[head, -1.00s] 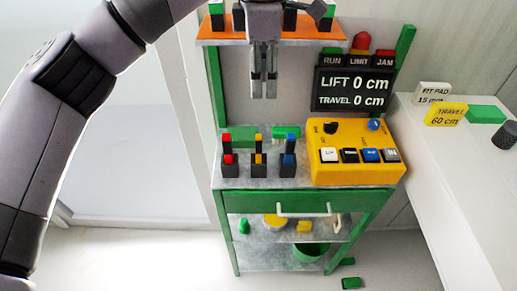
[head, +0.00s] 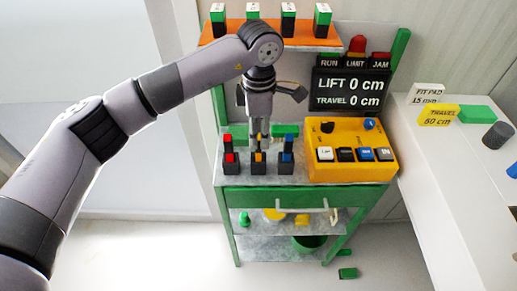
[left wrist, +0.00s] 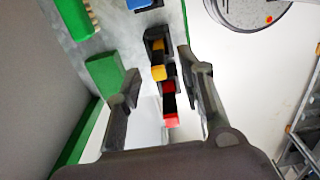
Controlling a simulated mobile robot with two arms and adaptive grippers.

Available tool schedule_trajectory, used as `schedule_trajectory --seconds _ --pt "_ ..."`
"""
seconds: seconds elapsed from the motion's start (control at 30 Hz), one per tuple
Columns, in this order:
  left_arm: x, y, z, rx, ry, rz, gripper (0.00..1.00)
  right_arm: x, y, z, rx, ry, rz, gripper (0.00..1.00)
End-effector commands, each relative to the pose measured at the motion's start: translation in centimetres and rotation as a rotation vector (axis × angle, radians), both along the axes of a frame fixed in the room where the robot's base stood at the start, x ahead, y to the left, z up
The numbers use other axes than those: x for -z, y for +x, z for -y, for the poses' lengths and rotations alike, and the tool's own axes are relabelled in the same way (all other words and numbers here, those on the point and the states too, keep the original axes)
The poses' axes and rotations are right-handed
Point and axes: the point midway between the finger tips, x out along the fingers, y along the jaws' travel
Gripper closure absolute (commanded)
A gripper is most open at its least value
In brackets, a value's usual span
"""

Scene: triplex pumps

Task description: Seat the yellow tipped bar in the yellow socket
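The yellow tipped bar stands in line with a red and a blue one on the cart's worktop; its yellow part (head: 258,157) shows just below my left gripper (head: 260,141). In the left wrist view the yellow tip (left wrist: 158,73) lies between the two spread fingers of the left gripper (left wrist: 158,88), with a gap on each side. The dark yellow-marked socket (left wrist: 155,34) shows beneath the bar. I cannot tell how deep the bar sits in it. My right gripper is not in view.
The red bar (head: 229,157) and blue bar (head: 287,156) stand close on either side. A yellow control box (head: 350,165) is at the right. An orange shelf (head: 300,43) with several blocks is above. A display (head: 350,92) reads LIFT 0 cm.

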Motion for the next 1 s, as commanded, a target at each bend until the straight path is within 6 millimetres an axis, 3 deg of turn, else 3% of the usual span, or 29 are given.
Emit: schedule_trajectory --seconds 0.03,0.2,0.47,1.0 --pt "0.4 0.1 -0.2 -0.002 0.0 -0.005 0.64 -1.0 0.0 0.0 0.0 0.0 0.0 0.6" --pt "2.5 0.1 -0.2 -0.001 0.0 -0.002 0.64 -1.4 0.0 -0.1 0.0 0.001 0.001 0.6" --pt "2.8 0.2 -0.1 -0.001 0.0 0.0 0.64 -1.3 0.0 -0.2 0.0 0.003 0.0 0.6" --pt "2.8 0.2 -0.1 -0.001 -0.001 0.0 1.0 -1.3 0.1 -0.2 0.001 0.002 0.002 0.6"
